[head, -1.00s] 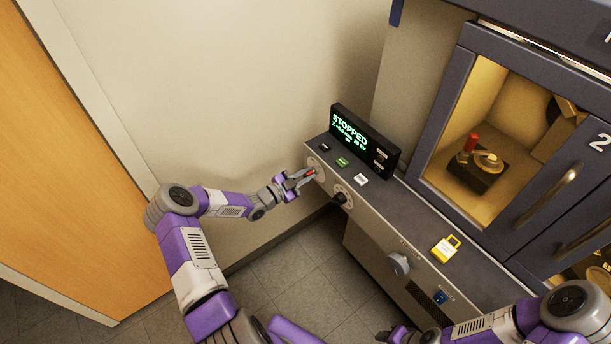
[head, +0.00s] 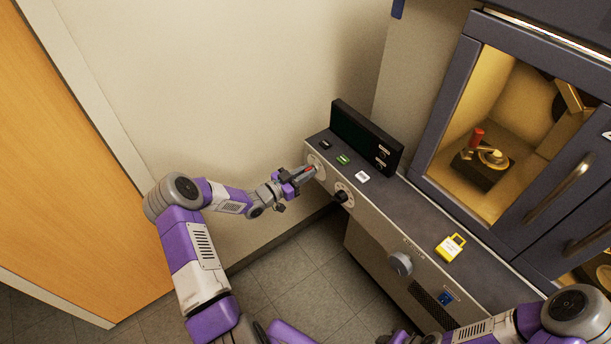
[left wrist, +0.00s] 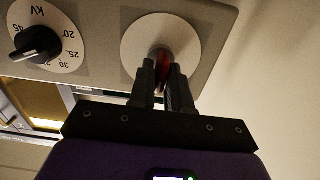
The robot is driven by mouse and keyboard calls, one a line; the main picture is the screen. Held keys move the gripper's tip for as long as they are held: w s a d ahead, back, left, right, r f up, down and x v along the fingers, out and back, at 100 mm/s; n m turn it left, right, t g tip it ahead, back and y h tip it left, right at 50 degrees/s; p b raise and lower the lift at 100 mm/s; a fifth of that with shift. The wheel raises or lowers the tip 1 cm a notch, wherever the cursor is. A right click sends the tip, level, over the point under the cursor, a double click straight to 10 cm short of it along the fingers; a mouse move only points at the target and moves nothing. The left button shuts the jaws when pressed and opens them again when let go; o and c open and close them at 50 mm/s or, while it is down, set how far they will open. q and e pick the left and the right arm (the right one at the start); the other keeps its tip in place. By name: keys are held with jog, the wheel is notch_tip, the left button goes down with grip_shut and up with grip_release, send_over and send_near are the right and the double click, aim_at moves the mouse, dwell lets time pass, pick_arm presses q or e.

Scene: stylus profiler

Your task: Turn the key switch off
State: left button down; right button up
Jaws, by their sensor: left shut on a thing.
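The red key switch (head: 311,168) is at the left end of the console's front panel, on a round pale plate (head: 316,163). My left gripper (head: 304,174) is shut on it. In the left wrist view the red key (left wrist: 163,64) shows between the two dark fingertips (left wrist: 161,82), in front of the white round plate (left wrist: 140,42); the fingers hide much of it. The display (head: 365,138) above the panel is dark. My right arm is at the bottom right; its gripper is at the picture's bottom edge, too cut off to read.
A black kV knob (head: 341,196) sits just right of the key, also seen in the left wrist view (left wrist: 36,44). The wall is on the left.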

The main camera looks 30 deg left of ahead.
pick_arm(q)
jog(key=n, duration=0.5)
jog(key=shift+a+n+b, duration=0.1)
jog(key=shift+n+b, duration=0.2)
jog(key=shift+n, duration=0.1)
dwell(0.4)
jog(key=c, duration=1.2)
grip_release()
jog(key=shift+o, duration=0.2)
jog(key=p+v, duration=0.1)
jog(key=v, duration=0.6)
jog(key=shift+s, duration=0.2)
jog(key=shift+a, duration=0.1)
